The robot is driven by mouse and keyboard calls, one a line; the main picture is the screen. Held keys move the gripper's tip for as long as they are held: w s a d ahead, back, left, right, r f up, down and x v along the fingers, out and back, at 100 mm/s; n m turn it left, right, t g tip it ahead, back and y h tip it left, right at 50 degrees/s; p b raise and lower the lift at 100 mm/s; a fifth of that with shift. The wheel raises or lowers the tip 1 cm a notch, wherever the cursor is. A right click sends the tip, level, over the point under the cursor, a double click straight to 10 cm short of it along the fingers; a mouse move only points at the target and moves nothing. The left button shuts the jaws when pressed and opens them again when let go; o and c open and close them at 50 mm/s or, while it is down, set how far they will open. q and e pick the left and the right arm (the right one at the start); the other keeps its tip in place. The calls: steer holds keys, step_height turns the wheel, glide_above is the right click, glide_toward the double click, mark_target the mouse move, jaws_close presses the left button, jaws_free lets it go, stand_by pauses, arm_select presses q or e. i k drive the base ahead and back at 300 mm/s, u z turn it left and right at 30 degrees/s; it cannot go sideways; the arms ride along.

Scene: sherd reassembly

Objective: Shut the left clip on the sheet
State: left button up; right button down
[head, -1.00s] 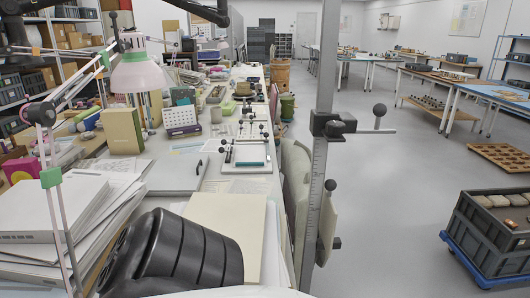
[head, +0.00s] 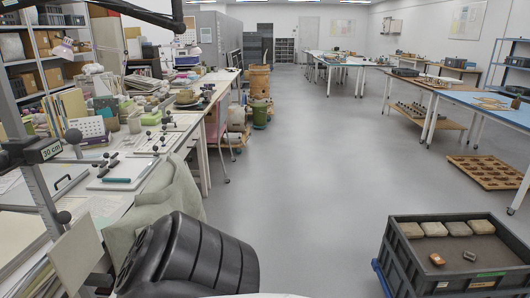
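A white board or sheet (head: 122,183) with a teal bar (head: 116,180) lies on the long cluttered bench at the left in the head view. Small black-knobbed fittings (head: 108,165) stand at its far edge. I cannot tell which of these, if any, is the left clip, or whether it is open or shut. Neither of my grippers is in view.
A scale post (head: 42,190) with black knobs and a "30 cm" label stands close at the left. A grey crate (head: 393,262) holding several blocks is at lower right. The floor (head: 290,190) between is clear. Blue-topped tables (head: 495,108) stand farther right.

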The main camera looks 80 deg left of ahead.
mark_target(102, 167)
steer(key=u, duration=1.9)
steer(key=i, duration=2.25)
steer(key=u, duration=3.95)
